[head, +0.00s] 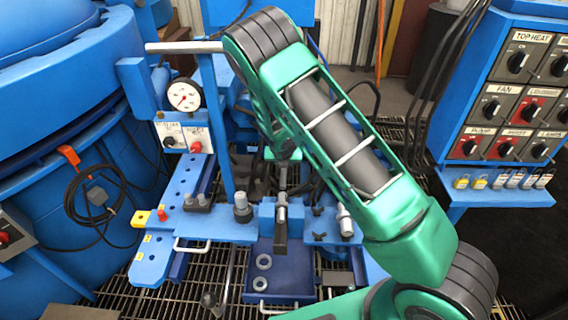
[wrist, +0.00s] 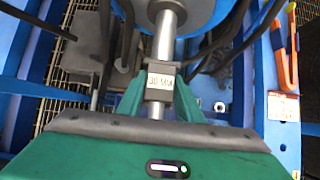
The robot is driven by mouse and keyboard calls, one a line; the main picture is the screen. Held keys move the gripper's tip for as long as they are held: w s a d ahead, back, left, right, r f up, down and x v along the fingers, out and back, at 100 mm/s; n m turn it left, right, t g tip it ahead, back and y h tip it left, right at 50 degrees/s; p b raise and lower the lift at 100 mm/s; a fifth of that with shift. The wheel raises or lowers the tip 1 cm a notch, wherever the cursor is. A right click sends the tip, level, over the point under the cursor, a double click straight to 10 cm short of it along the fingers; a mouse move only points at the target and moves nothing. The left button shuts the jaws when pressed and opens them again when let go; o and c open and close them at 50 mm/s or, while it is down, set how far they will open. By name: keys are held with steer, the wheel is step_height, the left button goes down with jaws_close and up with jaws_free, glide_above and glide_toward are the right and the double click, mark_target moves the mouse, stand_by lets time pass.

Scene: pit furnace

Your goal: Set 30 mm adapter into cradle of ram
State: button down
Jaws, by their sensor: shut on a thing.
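The 30 mm adapter (wrist: 159,83) is a small grey block labelled "30 MM", held between my gripper's green fingers (wrist: 158,92) in the wrist view. A bright metal rod (wrist: 165,38) lines up just beyond it, and a short rod shows below the label. I cannot tell whether the adapter touches the far rod or sits in a cradle. In the head view my gripper (head: 283,153) is small and partly hidden by my arm, above the blue bench. A grey metal shaft (head: 282,212) stands below it in a blue block. The ram's cradle cannot be made out clearly.
Grey fittings stand on the blue bench left (head: 242,208) and right (head: 345,222). A blue tray (head: 284,284) holds rings. A pressure gauge (head: 183,95) and switch box are left; a control panel (head: 515,90) with padlocks is right. Black hoses (wrist: 225,50) run beside the rod.

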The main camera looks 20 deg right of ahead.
steer(key=shift+f, duration=0.75)
steer(key=c, duration=1.2)
jaws_free()
steer(key=shift+s+d+f, duration=0.1)
steer(key=shift+s, duration=0.05)
steer(key=shift+s+f, duration=0.1)
steer(key=v, duration=1.1)
steer(key=shift+w, duration=0.35)
